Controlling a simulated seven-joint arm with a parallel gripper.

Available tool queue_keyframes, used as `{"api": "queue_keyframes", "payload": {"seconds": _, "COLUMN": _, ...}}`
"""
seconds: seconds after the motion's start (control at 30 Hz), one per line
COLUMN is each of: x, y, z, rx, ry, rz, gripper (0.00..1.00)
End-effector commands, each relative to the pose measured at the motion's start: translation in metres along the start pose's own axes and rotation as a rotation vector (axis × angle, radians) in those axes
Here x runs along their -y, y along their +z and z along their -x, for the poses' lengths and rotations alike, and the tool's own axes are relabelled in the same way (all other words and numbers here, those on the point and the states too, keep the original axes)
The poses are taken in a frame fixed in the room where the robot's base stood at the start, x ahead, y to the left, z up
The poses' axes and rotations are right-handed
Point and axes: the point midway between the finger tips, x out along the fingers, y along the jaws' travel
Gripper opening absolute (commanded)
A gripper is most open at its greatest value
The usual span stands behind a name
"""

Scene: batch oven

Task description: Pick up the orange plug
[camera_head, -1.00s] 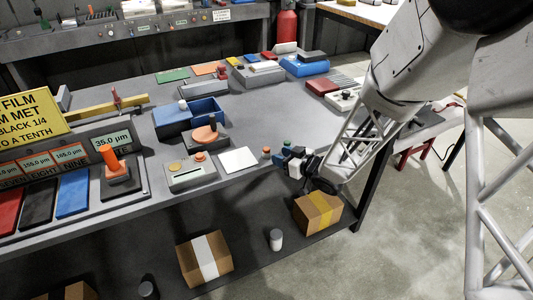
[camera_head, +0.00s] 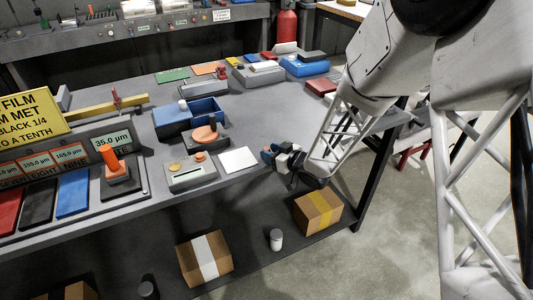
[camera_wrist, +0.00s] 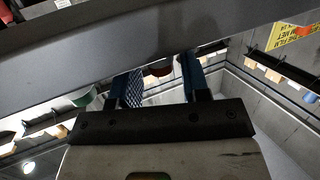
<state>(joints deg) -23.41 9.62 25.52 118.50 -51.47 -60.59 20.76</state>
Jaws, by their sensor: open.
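My gripper (camera_head: 272,155) is at the front edge of the bench, right of the white card, with its fingers pointing toward the bench. In the wrist view its two blue fingers (camera_wrist: 160,80) are apart. A green rounded piece (camera_wrist: 85,103) shows left of the fingers. In the head view my gripper largely covers this spot.
The bench edge (camera_wrist: 140,38) crosses close in front of the wrist camera. Cartons (camera_head: 318,211) sit on the lower shelf.

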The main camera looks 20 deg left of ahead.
Motion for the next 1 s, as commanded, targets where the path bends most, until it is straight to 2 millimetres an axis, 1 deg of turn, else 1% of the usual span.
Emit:
{"api": "queue_keyframes", "payload": {"seconds": 0.1, "x": 0.001, "y": 0.001, "z": -0.013, "rx": 0.0, "ry": -0.002, "rz": 0.0, "gripper": 0.43}}
{"api": "queue_keyframes", "payload": {"seconds": 0.27, "x": 0.0, "y": 0.0, "z": -0.021, "rx": 0.0, "ry": -0.001, "rz": 0.0, "gripper": 0.43}}
{"api": "queue_keyframes", "payload": {"seconds": 0.83, "x": 0.0, "y": 0.0, "z": -0.022, "rx": 0.0, "ry": -0.001, "rz": 0.0, "gripper": 0.43}}
{"api": "queue_keyframes", "payload": {"seconds": 0.87, "x": 0.0, "y": 0.0, "z": -0.022, "rx": 0.0, "ry": -0.001, "rz": 0.0, "gripper": 0.41}}
{"api": "queue_keyframes", "payload": {"seconds": 1.0, "x": 0.0, "y": 0.0, "z": -0.022, "rx": 0.0, "ry": -0.001, "rz": 0.0, "gripper": 0.2}}
